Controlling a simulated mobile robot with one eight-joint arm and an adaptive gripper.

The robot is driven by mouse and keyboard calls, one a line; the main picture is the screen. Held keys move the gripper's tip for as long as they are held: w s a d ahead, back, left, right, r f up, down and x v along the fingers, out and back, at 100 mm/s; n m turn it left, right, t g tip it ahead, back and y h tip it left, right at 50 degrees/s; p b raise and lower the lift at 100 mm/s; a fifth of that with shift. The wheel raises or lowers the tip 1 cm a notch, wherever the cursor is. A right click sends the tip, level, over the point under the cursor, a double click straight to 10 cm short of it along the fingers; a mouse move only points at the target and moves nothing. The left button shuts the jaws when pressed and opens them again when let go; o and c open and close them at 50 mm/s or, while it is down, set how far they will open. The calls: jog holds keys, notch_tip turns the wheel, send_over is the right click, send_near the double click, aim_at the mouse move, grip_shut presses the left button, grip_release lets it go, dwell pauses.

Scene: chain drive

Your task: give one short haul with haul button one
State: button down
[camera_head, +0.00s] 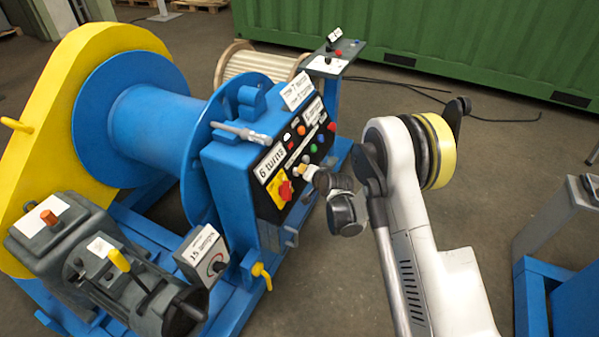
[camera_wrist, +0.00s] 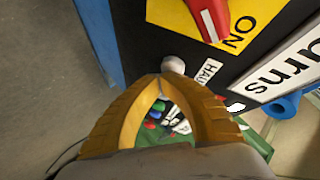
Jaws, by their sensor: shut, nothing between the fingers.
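The black control panel (camera_head: 267,177) is on the blue winch stand, with a red switch on a yellow plate (camera_head: 285,190). In the wrist view the red switch handle (camera_wrist: 209,17) and its yellow "ON" plate (camera_wrist: 247,20) show at the top. A pale round button (camera_wrist: 173,64) sits beside a white label (camera_wrist: 208,71) reading "HAU", the rest cut off by a finger. My gripper (camera_wrist: 161,82) is shut and empty, its yellow fingertips right by the pale button; I cannot tell whether they touch. In the head view my gripper (camera_head: 307,172) is at the panel's right side.
Several coloured buttons (camera_wrist: 155,118) show between my fingers. A "6 turns" sign (camera_head: 270,163) is on the panel. The blue drum (camera_head: 150,115) and yellow guard (camera_head: 55,90) stand left.

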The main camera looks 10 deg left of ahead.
jog(key=shift+d, duration=0.1)
jog(key=shift+s+d+r, duration=0.3)
jog(key=shift+d+r, duration=0.1)
jog(key=shift+d, duration=0.3)
jog(key=shift+s+d+r, duration=0.25)
jog(key=shift+d+r, duration=0.1)
jog(key=shift+d, duration=0.35)
jog(key=shift+s+d+r, duration=0.25)
jog(key=shift+d+r, duration=0.15)
jog(key=shift+d, duration=0.3)
jog(key=shift+s+d+r, duration=0.25)
jog(key=shift+d+r, duration=0.1)
jog(key=shift+d, duration=0.35)
